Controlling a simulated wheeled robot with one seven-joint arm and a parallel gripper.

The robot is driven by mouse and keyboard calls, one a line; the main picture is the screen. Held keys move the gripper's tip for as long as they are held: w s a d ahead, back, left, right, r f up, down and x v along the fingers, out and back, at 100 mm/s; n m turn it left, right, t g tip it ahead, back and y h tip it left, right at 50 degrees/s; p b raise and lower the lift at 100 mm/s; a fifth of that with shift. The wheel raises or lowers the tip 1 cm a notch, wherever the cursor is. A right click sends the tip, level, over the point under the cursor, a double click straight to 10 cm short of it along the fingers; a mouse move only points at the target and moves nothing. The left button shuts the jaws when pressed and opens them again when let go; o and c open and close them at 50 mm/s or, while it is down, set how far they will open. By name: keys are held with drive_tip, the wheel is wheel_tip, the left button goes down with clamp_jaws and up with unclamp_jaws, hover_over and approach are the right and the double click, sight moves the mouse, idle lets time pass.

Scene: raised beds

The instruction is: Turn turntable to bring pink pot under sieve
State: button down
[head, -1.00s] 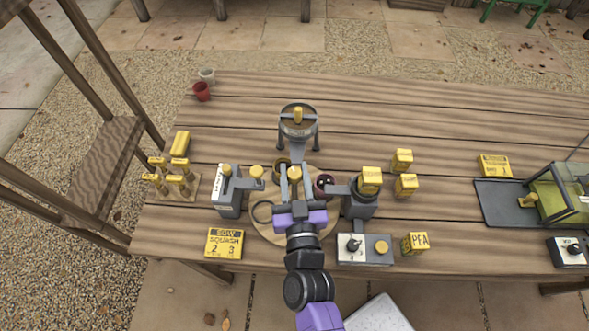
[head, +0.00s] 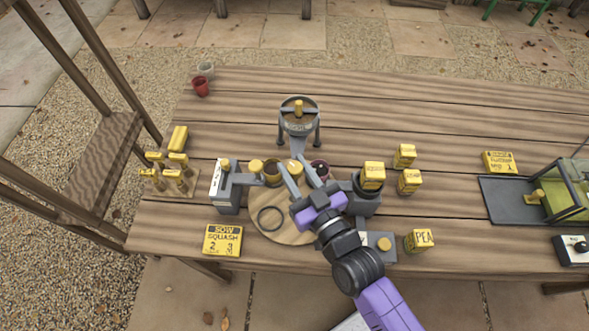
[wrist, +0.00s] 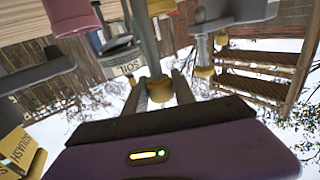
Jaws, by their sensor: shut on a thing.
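My gripper (head: 296,168) is shut on the turntable's yellow-topped peg (head: 296,166); in the wrist view the fingers close around a yellow-ended peg (wrist: 159,88). The round wooden turntable (head: 292,234) lies partly under my gripper and arm. The pink pot (head: 320,164), dark inside, stands at its far right edge, partly hidden by a finger. A brown pot (head: 272,174) stands at the far left edge. An empty dark ring (head: 270,219) lies at the front left. The grey round sieve (head: 299,119), with a yellow knob, stands on legs behind the turntable, between the two pots' directions.
A grey dispenser (head: 223,192) stands close left of the turntable, and another with a yellow box (head: 373,175) stands close right. Seed boxes, a squash card (head: 223,240) and a dark tray (head: 511,203) lie further out. The table's back is mostly clear.

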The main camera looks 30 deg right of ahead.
drive_tip(key=shift+a+f+n+g+y+b, duration=0.1)
drive_tip(key=shift+n+g+y+b, duration=0.05)
drive_tip(key=shift+n+y+b, duration=1.1)
drive_tip(key=shift+a+n+g+y+b, duration=0.15)
drive_tip(key=shift+n+y+b, duration=0.7)
drive_tip(key=shift+y, duration=0.8)
drive_tip(key=shift+d+n+g+y+b, duration=0.1)
drive_tip(key=shift+n+g+y+b, duration=0.55)
drive_tip(key=shift+y, duration=0.6)
drive_tip(key=shift+d+n+g+y+b, duration=0.1)
drive_tip(key=shift+n+g+y+b, duration=0.35)
drive_tip(key=shift+n+y+b, duration=0.6)
drive_tip(key=c, duration=1)
unclamp_jaws()
drive_tip(key=shift+s, duration=0.1)
drive_tip(key=shift+c, duration=0.2)
drive_tip(key=shift+r, duration=0.2)
wheel_tip(320, 180, up, 20)
drive_tip(key=p, duration=0.2)
drive_tip(key=shift+f+p, duration=0.15)
drive_tip(key=shift+p, duration=0.2)
drive_tip(key=shift+m, duration=0.3)
